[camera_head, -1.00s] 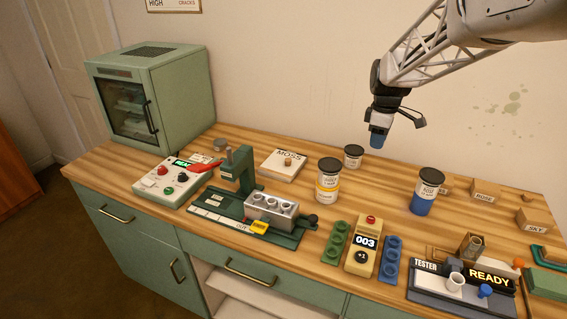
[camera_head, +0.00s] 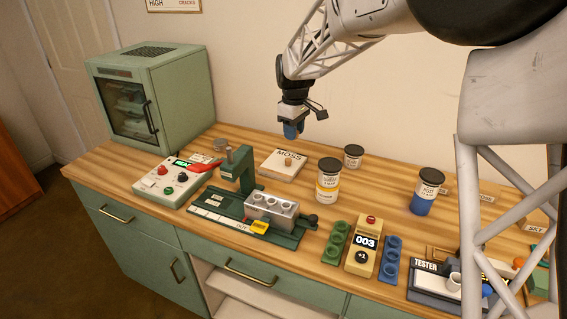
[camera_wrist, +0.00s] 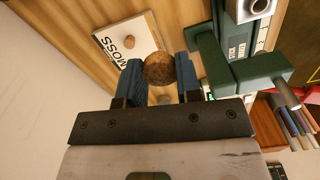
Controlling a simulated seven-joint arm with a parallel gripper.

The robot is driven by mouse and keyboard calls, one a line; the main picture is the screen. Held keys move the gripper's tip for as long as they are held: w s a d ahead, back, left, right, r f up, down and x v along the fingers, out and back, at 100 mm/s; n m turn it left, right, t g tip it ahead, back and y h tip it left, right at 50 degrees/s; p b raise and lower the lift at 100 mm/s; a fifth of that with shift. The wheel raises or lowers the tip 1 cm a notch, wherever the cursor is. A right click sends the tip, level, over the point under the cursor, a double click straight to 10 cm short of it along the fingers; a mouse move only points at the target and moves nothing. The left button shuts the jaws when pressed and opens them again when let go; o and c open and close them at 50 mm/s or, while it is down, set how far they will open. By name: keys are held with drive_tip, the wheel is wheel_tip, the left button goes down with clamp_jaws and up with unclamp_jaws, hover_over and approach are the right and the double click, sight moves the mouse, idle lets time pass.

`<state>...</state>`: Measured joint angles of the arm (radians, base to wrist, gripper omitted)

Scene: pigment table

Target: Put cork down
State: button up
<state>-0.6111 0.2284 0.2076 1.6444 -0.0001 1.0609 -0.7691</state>
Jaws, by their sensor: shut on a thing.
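My gripper (camera_head: 291,131) has blue fingers and hangs in the air above the back of the table, just above the MOSS board. In the wrist view its fingers (camera_wrist: 160,78) are shut on a round brown cork (camera_wrist: 159,68). In the head view the held cork cannot be made out.
A green press (camera_head: 240,175) with a metal block (camera_head: 270,207) stands in front of the board. A green cabinet (camera_head: 180,95) is at the left. Bare wood lies around the board.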

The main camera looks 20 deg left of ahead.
wheel_tip(320, 180, down, 13)
drive_tip(key=a, duration=0.1)
drive_tip(key=shift+s+a+f, duration=0.15)
drive_tip(key=shift+s+f, duration=0.05)
drive_tip(key=shift+s, duration=0.1)
drive_tip(key=shift+w+a, duration=0.1)
drive_tip(key=shift+w, duration=0.05)
hover_over(279, 159)
drive_tip(key=shift+w+f, duration=0.1)
drive_tip(key=shift+f, duration=0.6)
idle(0.4)
drive_tip(key=shift+f, duration=0.1)
drive_tip(key=shift+f, duration=1.65)
drive_tip(key=shift+f, duration=0.15)
drive_tip(key=o, duration=0.9)
